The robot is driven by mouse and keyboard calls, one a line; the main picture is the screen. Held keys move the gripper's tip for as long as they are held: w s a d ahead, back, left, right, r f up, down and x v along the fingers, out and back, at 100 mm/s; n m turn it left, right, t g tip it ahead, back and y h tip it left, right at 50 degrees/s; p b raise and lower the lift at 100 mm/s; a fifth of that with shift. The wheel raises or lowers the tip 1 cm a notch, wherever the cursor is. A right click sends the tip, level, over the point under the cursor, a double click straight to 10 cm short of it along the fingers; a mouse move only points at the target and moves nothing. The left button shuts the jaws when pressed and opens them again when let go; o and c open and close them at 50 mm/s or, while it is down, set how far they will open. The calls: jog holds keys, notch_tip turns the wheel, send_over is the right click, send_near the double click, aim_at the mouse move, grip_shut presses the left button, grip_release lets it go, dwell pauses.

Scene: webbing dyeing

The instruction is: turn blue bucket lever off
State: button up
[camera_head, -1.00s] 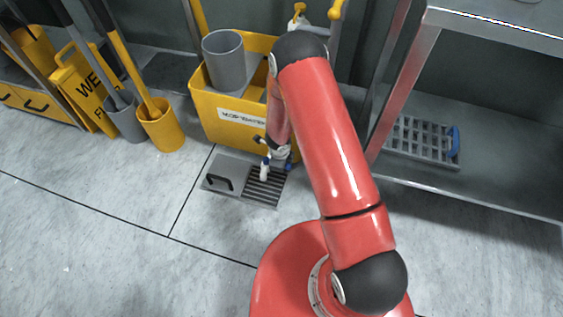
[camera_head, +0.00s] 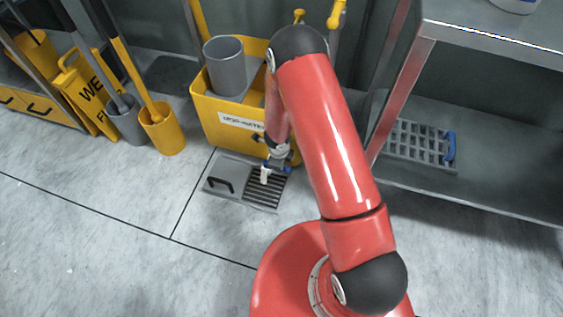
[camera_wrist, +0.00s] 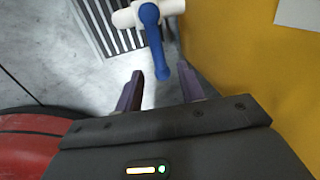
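The yellow bucket (camera_head: 212,118) stands on the floor, with a label on its front. A white valve (camera_head: 265,175) sticks out low on its front, above a floor grate (camera_head: 265,190). In the wrist view the valve (camera_wrist: 140,13) carries a blue lever (camera_wrist: 153,42) that points toward my gripper (camera_wrist: 161,68). My gripper is open. The lever's free end appears between its two dark fingertips, with a gap on each side and no clear contact. In the head view my gripper (camera_head: 278,155) is small and partly hidden beside the bucket's lower front.
A grey bin (camera_head: 226,68) sits in the bucket's top. A metal shelf (camera_head: 490,195) with a grey rack (camera_head: 415,142) stands to the right. Mops in small pails (camera_head: 163,135) and a yellow wet-floor sign (camera_head: 85,95) are at left. The floor in front is clear.

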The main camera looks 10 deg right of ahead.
jog(key=r, duration=0.1)
jog(key=r+p, duration=0.1)
jog(key=r, duration=0.1)
jog(key=shift+s+a+r, duration=0.15)
jog(key=shift+s+r, duration=0.2)
